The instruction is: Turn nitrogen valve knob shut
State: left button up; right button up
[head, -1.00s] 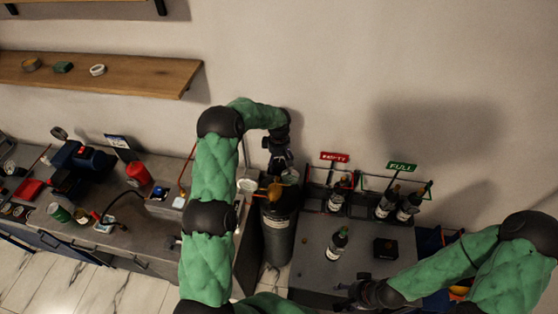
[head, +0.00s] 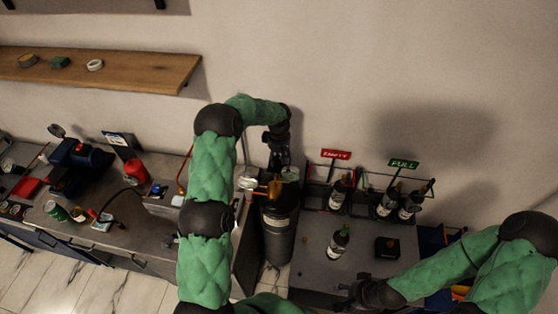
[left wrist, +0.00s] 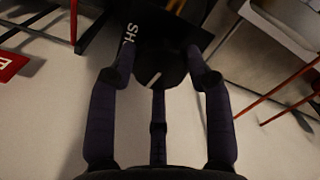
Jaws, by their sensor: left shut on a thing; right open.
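The nitrogen valve knob (left wrist: 165,66) shows in the left wrist view as a dark round knob with a short white mark, in front of a dark plate lettered "SH" (left wrist: 130,38). My left gripper (left wrist: 162,80) has its dark fingers around the knob and is shut on it. In the head view my left gripper (head: 280,163) is just above the dark gas cylinder (head: 278,235) and its brass fitting (head: 275,188); the knob is hidden there. My right gripper (head: 343,297) is open and empty at the front of the right table.
A rack right of the cylinder holds bottles under a red "EMPTY" sign (head: 335,154) and a green "FULL" sign (head: 403,164). A loose bottle (head: 339,241) and a black box (head: 387,247) stand on the table. A cluttered counter (head: 120,235) lies left.

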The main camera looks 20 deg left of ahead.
pick_arm(q)
jog(key=m+b, duration=0.3)
jog(key=shift+s+f+m, duration=0.1)
jog(key=shift+f+m, duration=0.2)
jog(key=m+b, duration=0.2)
jog(key=m, duration=0.1)
jog(key=shift+m, duration=0.3)
jog(key=m+b, duration=0.1)
jog(key=m, duration=0.3)
jog(key=shift+m+b, duration=0.3)
jog(key=shift+b, duration=0.1)
jog(key=shift+s+m+b, duration=0.1)
jog(key=shift+m+b, duration=0.25)
jog(key=shift+m, duration=1.55)
jog(key=o, duration=1.1)
jog(key=shift+r, duration=0.1)
jog(key=shift+o, duration=0.2)
jog(key=shift+r, duration=0.15)
